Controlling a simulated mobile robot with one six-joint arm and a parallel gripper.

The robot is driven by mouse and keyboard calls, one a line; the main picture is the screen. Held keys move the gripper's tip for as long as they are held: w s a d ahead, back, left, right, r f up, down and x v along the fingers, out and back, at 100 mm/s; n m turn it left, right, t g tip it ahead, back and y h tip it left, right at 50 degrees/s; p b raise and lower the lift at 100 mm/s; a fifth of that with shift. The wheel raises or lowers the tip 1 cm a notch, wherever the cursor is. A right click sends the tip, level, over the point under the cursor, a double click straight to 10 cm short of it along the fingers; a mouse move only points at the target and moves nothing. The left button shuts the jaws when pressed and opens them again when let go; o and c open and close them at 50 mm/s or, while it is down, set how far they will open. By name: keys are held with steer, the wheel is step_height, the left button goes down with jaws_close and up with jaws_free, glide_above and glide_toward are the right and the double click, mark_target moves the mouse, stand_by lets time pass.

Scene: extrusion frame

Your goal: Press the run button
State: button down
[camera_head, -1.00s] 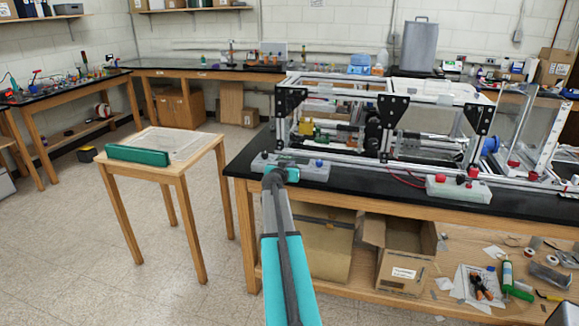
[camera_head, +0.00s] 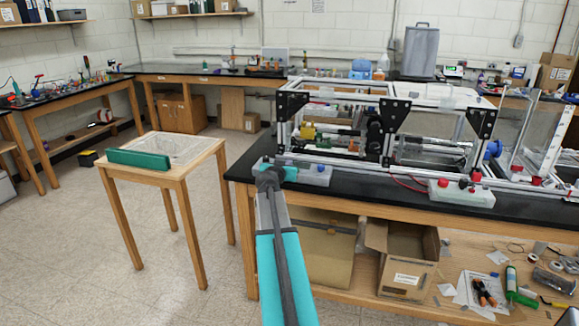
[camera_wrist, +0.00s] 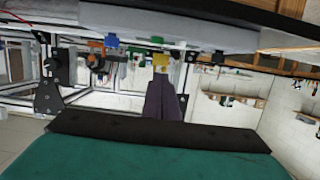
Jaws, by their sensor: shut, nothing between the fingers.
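A pale control box (camera_head: 314,177) sits at the bench's front left, with a blue button (camera_head: 321,167) showing on top. My gripper (camera_wrist: 163,82) is shut and empty; its dark fingers reach toward the box. The fingertips appear apart from the buttons. In the head view my wrist hides the fingers and the box's left part. No label reads clearly, so I cannot tell which button is run.
An aluminium extrusion frame (camera_head: 380,125) with black corner plates stands behind the box. A second box (camera_head: 461,194) with red knobs sits to its right on the black bench (camera_head: 375,184). A small wooden table (camera_head: 190,176) stands left, with clear floor between.

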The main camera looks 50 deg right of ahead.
steer(key=shift+b+v, duration=0.5)
steer(key=shift+v, duration=1.65)
